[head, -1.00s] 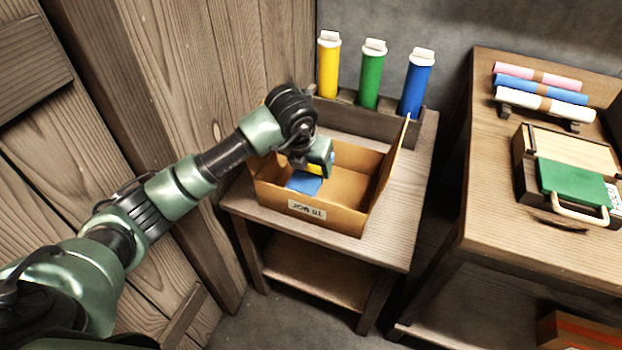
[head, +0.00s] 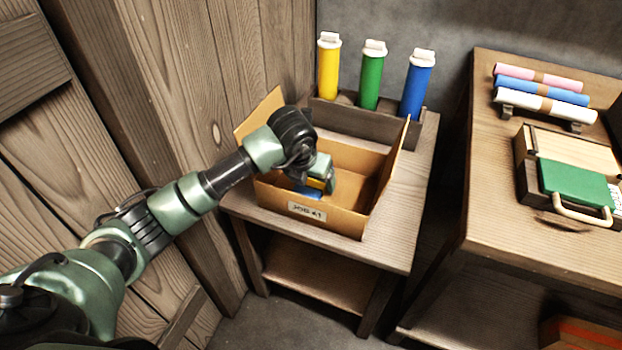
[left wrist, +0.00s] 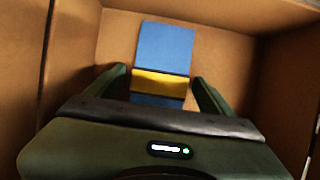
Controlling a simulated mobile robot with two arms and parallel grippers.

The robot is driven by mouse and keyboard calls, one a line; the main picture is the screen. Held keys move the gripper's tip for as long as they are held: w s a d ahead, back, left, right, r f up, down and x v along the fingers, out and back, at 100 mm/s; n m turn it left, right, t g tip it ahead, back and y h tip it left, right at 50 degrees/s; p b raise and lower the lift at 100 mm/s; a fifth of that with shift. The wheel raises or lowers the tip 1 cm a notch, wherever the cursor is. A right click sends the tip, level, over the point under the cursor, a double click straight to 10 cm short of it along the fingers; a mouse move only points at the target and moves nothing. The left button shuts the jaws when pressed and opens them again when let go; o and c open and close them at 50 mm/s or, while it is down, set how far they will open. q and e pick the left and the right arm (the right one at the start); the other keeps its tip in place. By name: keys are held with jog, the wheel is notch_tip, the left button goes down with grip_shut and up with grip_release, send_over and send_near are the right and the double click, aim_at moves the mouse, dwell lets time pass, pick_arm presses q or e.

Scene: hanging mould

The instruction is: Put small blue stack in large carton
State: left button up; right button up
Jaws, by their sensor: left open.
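The large carton (head: 345,222) stands open on a small wooden table, with a label on its front wall. The small blue stack (left wrist: 166,50) lies on the carton floor, with a yellow band across it. In the head view only a bit of the blue stack (head: 308,191) shows below my left gripper. My left gripper (head: 325,186) is inside the carton, over the stack. In the left wrist view its open fingers (left wrist: 160,88) are on either side of the banded part; I cannot tell whether they touch it. My right gripper is not in view.
A rack with yellow (head: 329,70), green (head: 371,78) and blue (head: 416,85) tubes stands behind the carton. A wooden bench (head: 490,215) at right bears paper rolls (head: 541,89) and a green-lidded press (head: 572,188). A wooden wall (head: 150,80) rises at left.

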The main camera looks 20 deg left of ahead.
pick_arm(q)
jog(key=shift+r, duration=0.15)
jog(key=p+v, duration=0.2)
jog(key=v, duration=0.9)
jog(key=shift+s+r, duration=0.25)
jog(key=shift+r, duration=0.1)
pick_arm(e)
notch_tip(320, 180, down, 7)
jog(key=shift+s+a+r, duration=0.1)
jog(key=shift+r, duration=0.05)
